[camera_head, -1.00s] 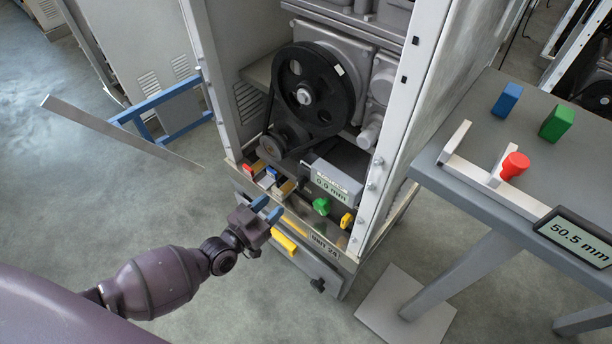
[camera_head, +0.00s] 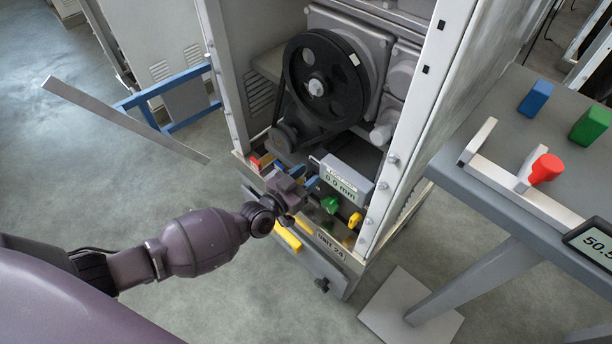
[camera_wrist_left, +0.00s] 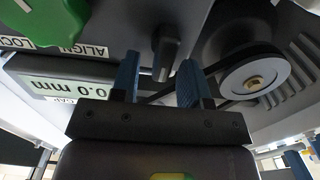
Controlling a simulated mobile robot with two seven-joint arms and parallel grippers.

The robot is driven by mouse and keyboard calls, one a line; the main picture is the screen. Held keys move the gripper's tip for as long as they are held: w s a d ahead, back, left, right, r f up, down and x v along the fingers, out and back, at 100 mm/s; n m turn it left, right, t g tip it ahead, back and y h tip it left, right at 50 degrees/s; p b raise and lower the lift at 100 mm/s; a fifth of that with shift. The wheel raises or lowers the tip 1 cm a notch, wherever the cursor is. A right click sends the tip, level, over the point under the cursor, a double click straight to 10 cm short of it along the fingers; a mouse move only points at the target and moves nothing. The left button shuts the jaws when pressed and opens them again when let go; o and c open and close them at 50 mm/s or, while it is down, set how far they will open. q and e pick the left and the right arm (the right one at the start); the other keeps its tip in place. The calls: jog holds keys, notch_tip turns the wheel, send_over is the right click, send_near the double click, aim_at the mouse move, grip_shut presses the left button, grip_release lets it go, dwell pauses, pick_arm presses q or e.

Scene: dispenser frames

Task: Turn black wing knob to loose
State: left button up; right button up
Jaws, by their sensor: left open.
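The black wing knob (camera_wrist_left: 163,52) shows in the left wrist view on a grey panel, its wing pointing toward my gripper. My left gripper (camera_wrist_left: 160,72) is open, its two blue fingers either side of the knob in that view. The knob appears just beyond the fingertips; I cannot tell if they touch it. In the head view my left gripper (camera_head: 313,178) is at the front of the machine bay, left of the display (camera_head: 340,186) reading 0.0 mm. The knob is not clearly visible there. My right gripper is not in view.
A green knob (camera_head: 330,204) and a yellow knob (camera_head: 355,220) sit close right of my gripper. A black pulley wheel (camera_head: 325,85) with a belt is behind. The cabinet's white post (camera_head: 410,110) stands to the right. A side table (camera_head: 480,215) holds coloured blocks.

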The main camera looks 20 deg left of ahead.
pick_arm(q)
jog(key=shift+c, duration=0.4)
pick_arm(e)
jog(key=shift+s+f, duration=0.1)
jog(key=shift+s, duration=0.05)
pick_arm(q)
grip_shut()
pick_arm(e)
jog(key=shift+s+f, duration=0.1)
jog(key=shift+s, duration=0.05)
